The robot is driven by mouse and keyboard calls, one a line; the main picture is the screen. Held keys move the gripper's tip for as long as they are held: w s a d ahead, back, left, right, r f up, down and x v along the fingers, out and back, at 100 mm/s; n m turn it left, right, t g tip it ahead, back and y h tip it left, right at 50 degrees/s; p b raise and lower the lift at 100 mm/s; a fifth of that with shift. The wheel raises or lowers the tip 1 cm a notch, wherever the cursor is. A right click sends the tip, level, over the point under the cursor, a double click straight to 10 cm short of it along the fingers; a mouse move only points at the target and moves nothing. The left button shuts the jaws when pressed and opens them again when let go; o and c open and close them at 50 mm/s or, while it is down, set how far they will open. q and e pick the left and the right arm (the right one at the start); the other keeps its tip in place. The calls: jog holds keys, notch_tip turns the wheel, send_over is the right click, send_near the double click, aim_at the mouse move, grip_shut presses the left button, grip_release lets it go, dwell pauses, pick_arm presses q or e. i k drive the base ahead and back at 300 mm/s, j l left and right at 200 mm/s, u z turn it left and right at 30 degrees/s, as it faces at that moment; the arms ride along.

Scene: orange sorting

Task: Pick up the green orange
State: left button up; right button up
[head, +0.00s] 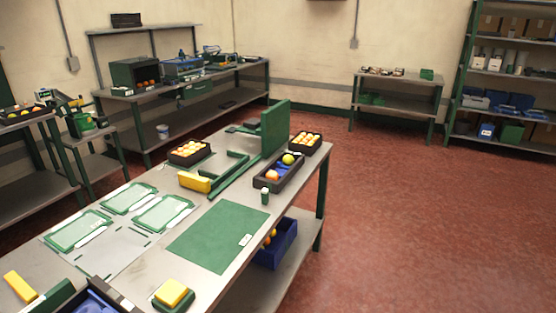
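A yellow-green round fruit, the green orange (288,159), lies in the far end of a dark rectangular tray (264,184) with a blue inside. The tray stands near the right edge of the long worktable (190,260). An orange fruit (272,174) lies in the near end of the same tray. Neither of my grippers is in view, and nothing of mine touches the fruit.
Two dark crates of oranges, one at left (189,165) and one at right (319,149), stand near an upright green panel (275,128). Red floor is clear at right.

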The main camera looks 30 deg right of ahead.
aim_at(287, 160)
jog(key=i+l, duration=0.6)
jog(key=l, duration=0.2)
jog(key=i+l, duration=0.3)
jog(key=l, duration=0.15)
jog(key=j+u, duration=0.05)
